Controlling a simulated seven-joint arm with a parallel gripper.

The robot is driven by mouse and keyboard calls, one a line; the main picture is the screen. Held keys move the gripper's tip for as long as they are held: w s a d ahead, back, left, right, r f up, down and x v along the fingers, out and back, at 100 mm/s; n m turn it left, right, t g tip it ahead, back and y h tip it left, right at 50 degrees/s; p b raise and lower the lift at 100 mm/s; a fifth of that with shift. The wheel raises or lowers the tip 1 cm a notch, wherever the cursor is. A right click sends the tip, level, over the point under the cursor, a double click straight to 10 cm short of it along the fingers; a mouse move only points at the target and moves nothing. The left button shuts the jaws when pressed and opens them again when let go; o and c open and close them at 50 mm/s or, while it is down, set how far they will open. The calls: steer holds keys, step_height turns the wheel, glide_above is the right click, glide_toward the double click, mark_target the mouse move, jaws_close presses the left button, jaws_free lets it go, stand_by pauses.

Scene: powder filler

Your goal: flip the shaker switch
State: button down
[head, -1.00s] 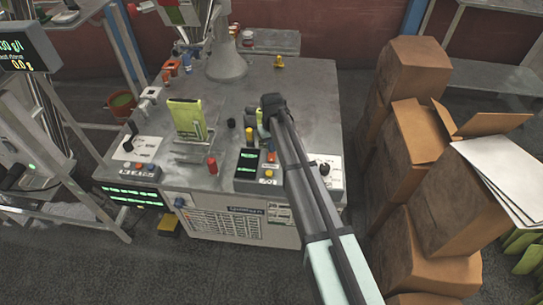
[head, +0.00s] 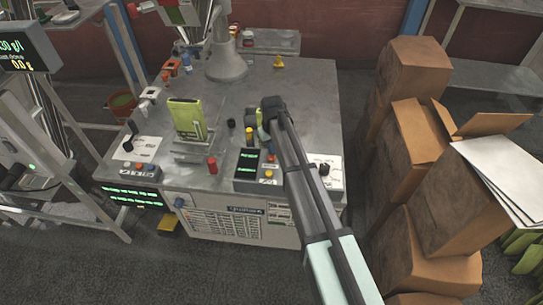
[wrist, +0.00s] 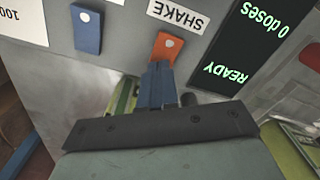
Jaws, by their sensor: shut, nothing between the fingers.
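The orange shaker switch (wrist: 165,47) shows in the wrist view, next to the white SHAKE label (wrist: 178,15) on the grey panel. My gripper (wrist: 156,72) has its blue fingertips together, empty, right at the switch's near edge. I cannot tell if they touch it. In the head view my arm reaches over the right part of the grey machine table (head: 305,85), and my fingers are hard to make out there.
A blue switch (wrist: 87,28) sits beside the orange one. A display (wrist: 245,45) reads READY and 0 doses.

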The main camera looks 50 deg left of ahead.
stand_by(0.3)
steer(key=shift+r, duration=3.4)
